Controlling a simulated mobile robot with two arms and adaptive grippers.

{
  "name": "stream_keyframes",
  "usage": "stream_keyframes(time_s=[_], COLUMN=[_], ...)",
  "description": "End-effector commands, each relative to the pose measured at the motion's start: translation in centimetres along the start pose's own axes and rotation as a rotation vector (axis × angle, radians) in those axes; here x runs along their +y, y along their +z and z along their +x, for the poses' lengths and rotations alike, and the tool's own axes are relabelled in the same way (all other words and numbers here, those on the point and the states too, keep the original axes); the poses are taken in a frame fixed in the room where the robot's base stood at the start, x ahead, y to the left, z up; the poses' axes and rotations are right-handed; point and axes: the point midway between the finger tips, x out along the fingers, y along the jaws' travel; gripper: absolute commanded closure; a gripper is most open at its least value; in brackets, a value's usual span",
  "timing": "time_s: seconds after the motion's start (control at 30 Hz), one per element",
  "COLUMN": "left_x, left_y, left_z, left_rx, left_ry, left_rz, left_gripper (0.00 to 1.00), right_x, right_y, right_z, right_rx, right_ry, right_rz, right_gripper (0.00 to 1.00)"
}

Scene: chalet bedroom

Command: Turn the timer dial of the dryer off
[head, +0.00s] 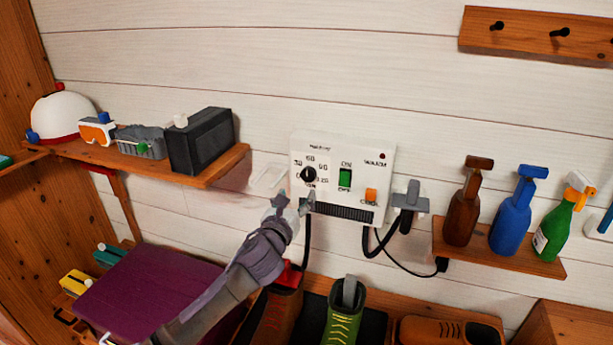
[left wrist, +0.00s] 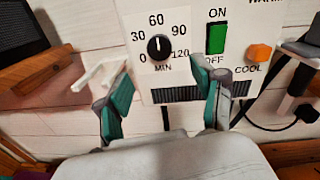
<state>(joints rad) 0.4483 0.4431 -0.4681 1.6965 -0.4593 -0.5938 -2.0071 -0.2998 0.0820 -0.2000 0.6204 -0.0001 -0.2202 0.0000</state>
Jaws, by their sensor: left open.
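The dryer (head: 375,154) is a white wall box with a dark vent grille along its bottom. Its black timer dial (head: 308,174) sits at the left of its face; it also shows in the left wrist view (left wrist: 159,47), ringed by 0, 30, 60, 90, 120 and MIN. The dial's pale mark seems to point up; I cannot read the exact setting. A green ON/OFF switch (left wrist: 215,39) and an orange COOL button (left wrist: 260,53) are to its right. My left gripper (head: 292,205) is open and empty, just below the dial, fingers apart. My right gripper is not in view.
A wooden shelf (head: 222,169) with a dark box (head: 202,141) is left of the dryer. A grey nozzle (head: 409,196) with a black hose hangs at its right. Spray bottles (head: 512,215) stand on the right shelf. Shoes (head: 343,314) are below.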

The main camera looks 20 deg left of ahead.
Motion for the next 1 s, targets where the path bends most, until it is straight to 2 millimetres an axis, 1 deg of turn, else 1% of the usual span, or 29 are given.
stream_keyframes(time_s=[0.03, 0.1, 0.3, 0.5, 0.7, 0.97, 1.0], left_x=[-0.1, 0.0, -0.1, 0.1, 0.0, 0.0, 0.0], left_y=[0.2, 0.2, 0.1, 0.0, -0.1, -0.1, -0.1], left_z=[1.1, 2.5, 6.1, 8.5, 9.5, 9.6, 9.6], left_rx=[0.0, 0.001, 0.0, 0.001, 0.002, 0.001, 0.001], left_ry=[0.001, 0.002, 0.001, 0.002, 0.001, 0.0, 0.0], left_rz=[-0.002, -0.002, -0.004, -0.004, -0.002, -0.002, -0.002], left_gripper=[0.32, 0.32, 0.32, 0.32, 0.32, 0.32, 0.34], right_x=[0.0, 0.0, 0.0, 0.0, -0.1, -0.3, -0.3], right_y=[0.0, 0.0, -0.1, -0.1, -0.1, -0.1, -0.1], right_z=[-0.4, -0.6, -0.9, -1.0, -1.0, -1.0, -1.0], right_rx=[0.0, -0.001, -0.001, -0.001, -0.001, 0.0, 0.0], right_ry=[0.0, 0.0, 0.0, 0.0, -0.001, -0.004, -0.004], right_rz=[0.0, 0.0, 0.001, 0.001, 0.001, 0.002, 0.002], right_gripper=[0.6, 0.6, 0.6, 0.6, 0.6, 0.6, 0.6])
